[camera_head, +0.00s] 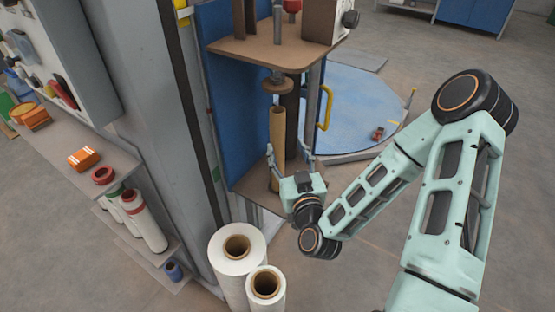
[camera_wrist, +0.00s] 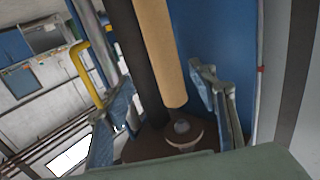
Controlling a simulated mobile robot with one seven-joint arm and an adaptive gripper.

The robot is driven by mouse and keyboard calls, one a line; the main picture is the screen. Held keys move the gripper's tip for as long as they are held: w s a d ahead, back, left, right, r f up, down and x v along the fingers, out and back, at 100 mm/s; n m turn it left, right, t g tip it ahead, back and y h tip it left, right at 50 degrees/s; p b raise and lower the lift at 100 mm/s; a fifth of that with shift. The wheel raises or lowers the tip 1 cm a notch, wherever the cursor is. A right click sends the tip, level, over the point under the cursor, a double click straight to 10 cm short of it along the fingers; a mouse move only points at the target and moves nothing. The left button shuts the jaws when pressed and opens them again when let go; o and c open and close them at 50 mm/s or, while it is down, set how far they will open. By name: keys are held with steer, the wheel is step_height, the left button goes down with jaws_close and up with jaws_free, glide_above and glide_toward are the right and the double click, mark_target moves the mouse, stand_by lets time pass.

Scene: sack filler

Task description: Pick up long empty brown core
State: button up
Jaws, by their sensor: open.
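The long brown core (camera_head: 277,140) is a plain tan tube standing upright in the blue machine frame, below a round brown chuck (camera_head: 278,84) with a gap between them. In the wrist view, which appears upside down, the core (camera_wrist: 158,45) runs down from the top edge and ends near the chuck (camera_wrist: 183,135). My gripper (camera_head: 284,162) is open and empty at the core's lower half. In the wrist view, the fingers of my gripper (camera_wrist: 164,84) lie either side of the core's line. I cannot tell whether they touch it.
A dark post (camera_wrist: 139,60) stands close beside the core. A yellow handle (camera_head: 325,107) is to its right and a blue panel (camera_head: 231,110) behind. A brown upper plate (camera_head: 270,52) overhangs it. Two white film rolls (camera_head: 230,275) stand in front; a shelf (camera_head: 65,140) is left.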

mark_target(279, 138)
steer(key=shift+w+a, duration=0.25)
steer(key=shift+w, duration=0.85)
steer(key=shift+w+a+f, duration=0.1)
steer(key=shift+w+a, duration=0.25)
steer(key=shift+w, duration=0.6)
steer(key=shift+w+a+r, duration=0.1)
steer(key=shift+w+a, duration=0.2)
steer(key=shift+w, duration=0.7)
steer(key=shift+w+a+f, duration=0.1)
steer(key=shift+w+a, duration=0.25)
steer(key=shift+w, duration=0.6)
jaws_close()
